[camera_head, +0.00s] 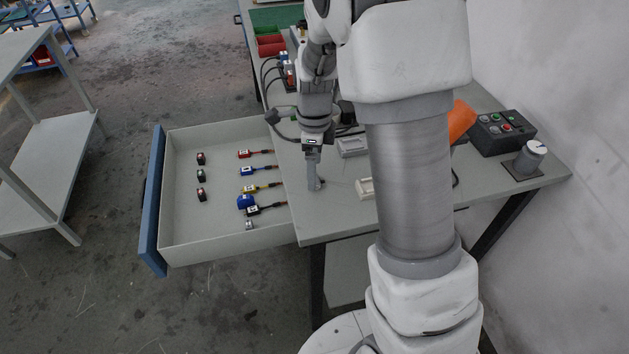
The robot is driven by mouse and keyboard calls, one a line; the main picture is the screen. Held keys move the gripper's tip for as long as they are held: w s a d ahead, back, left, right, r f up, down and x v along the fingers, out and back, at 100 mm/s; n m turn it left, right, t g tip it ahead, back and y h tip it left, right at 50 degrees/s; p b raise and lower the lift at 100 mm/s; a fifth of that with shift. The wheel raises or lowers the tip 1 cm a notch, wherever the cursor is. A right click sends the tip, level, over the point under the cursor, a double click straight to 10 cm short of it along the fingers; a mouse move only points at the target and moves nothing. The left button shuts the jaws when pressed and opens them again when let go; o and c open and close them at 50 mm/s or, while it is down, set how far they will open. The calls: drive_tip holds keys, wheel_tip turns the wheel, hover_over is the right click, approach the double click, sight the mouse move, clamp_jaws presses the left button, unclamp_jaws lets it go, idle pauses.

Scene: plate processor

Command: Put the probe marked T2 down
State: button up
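My gripper (315,184) points down just above or at the table top, near the table's left edge by the open drawer. Its fingers are seen nearly edge-on, so I cannot tell whether they are open or shut. A small dark item (321,184) shows at the fingertips, and I cannot tell whether it is held. Small probe-like pieces with leads lie in the drawer: a red one (244,153), a yellow one (249,189) and a black one (252,210). Their markings are too small to read, so I cannot pick out T2.
The open drawer (205,244) has several small dark blocks, a blue piece (244,202) and a grey piece (249,225). On the table are a light grey block (352,146), a pale block (366,188), a control box (503,132) and a knob (536,148). Bare table lies in front of my gripper.

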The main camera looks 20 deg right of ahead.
wheel_tip(320, 180, down, 3)
drive_tip(key=shift+f, duration=0.1)
clamp_jaws()
idle(0.4)
